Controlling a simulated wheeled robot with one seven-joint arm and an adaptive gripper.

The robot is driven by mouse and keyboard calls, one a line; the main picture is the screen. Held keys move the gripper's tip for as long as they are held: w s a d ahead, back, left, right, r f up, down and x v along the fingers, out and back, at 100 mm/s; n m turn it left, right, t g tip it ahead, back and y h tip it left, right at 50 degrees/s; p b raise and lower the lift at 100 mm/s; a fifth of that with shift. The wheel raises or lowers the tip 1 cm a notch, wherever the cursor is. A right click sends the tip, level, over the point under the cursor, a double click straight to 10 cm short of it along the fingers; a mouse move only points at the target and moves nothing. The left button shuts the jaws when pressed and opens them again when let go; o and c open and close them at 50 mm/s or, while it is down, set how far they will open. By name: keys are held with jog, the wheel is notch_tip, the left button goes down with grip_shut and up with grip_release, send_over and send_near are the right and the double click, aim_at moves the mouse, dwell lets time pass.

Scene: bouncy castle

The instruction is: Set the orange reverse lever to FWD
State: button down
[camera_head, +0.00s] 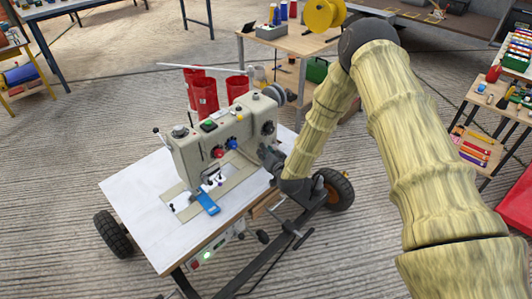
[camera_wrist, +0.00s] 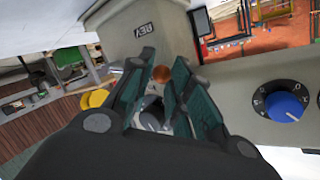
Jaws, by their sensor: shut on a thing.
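The grey-beige sewing machine (camera_head: 190,153) stands on a white-topped wheeled table (camera_head: 135,190). My gripper (camera_head: 268,154) is at the right end of the machine, close to its body. In the wrist view, my gripper (camera_wrist: 161,70) has its two dark teal fingers closed around the round orange end of the reverse lever (camera_wrist: 160,75). The rest of the lever is mostly hidden by the fingers. A label that looks like REV, upside down, shows on the machine body just beyond the fingertips. No FWD label is visible. The lever is hidden in the head view.
A blue dial (camera_wrist: 286,106) sits on the machine, right of my fingers. A grey round part (camera_wrist: 150,118) shows between the fingers. Red thread cones (camera_head: 204,97) stand behind the machine. A workbench (camera_head: 290,42) is behind, and a rack (camera_head: 490,125) stands at right.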

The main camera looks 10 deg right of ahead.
jog(key=c, duration=1.3)
grip_release()
jog(key=shift+w+a+r, duration=0.3)
jog(key=shift+a+r, duration=0.1)
jog(key=shift+r, duration=0.05)
jog(key=shift+c, duration=0.2)
jog(key=shift+d+f, duration=0.1)
jog(key=shift+f, duration=0.1)
jog(key=shift+s+d+f, duration=0.15)
jog(key=shift+d, duration=0.05)
jog(key=v, duration=1.2)
